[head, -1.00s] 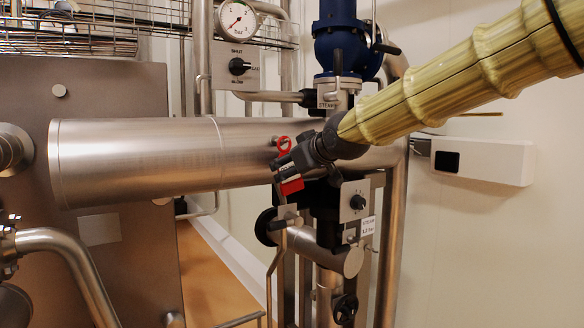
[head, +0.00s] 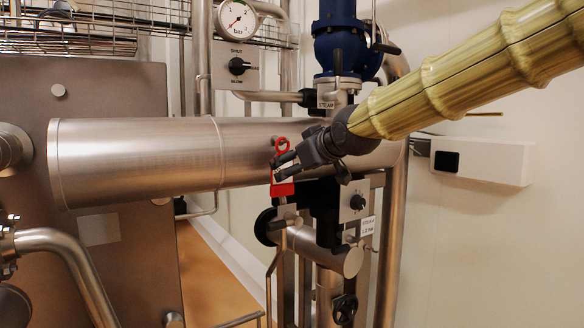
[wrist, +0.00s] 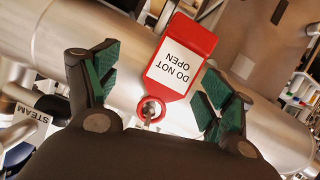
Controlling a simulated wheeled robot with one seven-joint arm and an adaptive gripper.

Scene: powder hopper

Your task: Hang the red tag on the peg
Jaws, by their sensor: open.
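The red tag (head: 284,189) hangs against the front of the big horizontal steel pipe, with its ring at the top. In the wrist view the tag (wrist: 186,52) shows a white "DO NOT OPEN" label, upside down in the picture. Its ring is around the small metal peg (wrist: 148,119). My gripper (head: 277,168) is open in front of the tag. In the wrist view its two fingers (wrist: 160,76) stand apart on either side of the tag, with gaps. In the head view the fingers hide the tag's middle.
The steel pipe (head: 140,155) runs behind the tag. A selector box (head: 356,201) and a black knob (head: 266,227) lie below and beside it. A blue valve (head: 338,45) and a gauge (head: 237,18) are above. A white wall box (head: 482,161) is at right.

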